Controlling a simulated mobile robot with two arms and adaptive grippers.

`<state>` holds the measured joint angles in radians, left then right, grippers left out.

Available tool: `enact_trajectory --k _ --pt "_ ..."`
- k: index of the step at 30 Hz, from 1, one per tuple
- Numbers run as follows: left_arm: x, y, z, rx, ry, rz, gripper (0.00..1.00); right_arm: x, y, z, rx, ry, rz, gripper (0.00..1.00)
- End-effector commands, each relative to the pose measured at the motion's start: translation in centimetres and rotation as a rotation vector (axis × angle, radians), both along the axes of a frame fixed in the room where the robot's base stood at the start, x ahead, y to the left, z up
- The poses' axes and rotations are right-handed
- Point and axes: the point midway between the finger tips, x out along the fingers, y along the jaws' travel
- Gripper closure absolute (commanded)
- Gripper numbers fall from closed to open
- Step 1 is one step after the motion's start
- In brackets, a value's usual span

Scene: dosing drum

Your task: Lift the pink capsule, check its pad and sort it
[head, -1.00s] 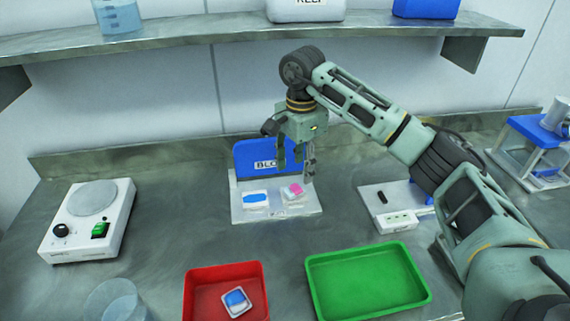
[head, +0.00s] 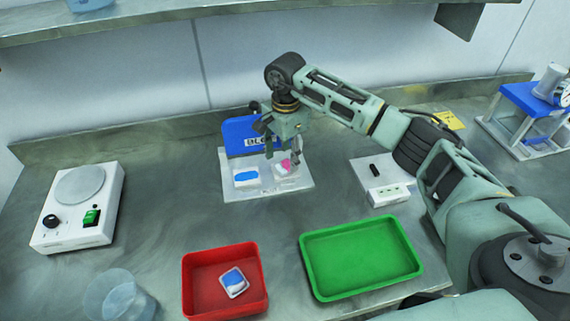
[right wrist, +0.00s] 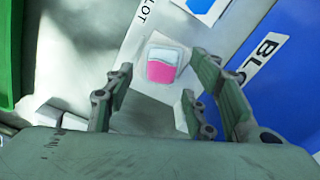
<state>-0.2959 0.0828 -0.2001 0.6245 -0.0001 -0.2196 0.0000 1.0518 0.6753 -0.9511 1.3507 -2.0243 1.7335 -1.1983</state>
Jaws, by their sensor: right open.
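The pink capsule (head: 284,168) lies on the right part of the white board in front of the blue panel. In the right wrist view the pink capsule (right wrist: 162,66) has a pink half and a clear whitish half. My right gripper (head: 280,153) is open just above it, its fingers partly hiding it in the head view. In the right wrist view the capsule shows beyond and between the open fingers (right wrist: 165,85), apart from them. Its underside is hidden. A blue and white capsule (head: 246,177) lies on the board to its left. My left gripper is not in view.
A red tray (head: 190,290) holding a blue and white capsule (head: 233,282) and an empty green tray (head: 360,262) stand at the front. A hotplate (head: 78,210) and a clear beaker (head: 115,298) are at left. A small white device (head: 389,193) is at right.

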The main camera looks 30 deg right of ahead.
Motion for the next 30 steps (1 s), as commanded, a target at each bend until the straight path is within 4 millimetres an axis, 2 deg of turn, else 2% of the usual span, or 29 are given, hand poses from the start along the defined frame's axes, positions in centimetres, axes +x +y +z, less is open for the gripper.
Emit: enact_trajectory --k 1,6,14,26,30 --pt "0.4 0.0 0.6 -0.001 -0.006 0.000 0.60 -0.1 0.1 -0.7 0.001 0.003 0.001 0.50" --pt "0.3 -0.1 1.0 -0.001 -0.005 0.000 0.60 -0.1 0.0 -2.7 0.000 0.001 -0.001 0.50" --pt "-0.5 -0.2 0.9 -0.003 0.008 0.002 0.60 0.0 0.0 -3.0 0.000 -0.002 0.000 0.50" --pt "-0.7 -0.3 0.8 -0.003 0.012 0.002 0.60 0.0 0.0 -3.0 0.000 -0.001 0.000 0.84" --pt "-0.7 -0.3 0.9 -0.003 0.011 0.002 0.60 0.0 0.0 -3.0 0.000 -0.001 0.000 0.85"
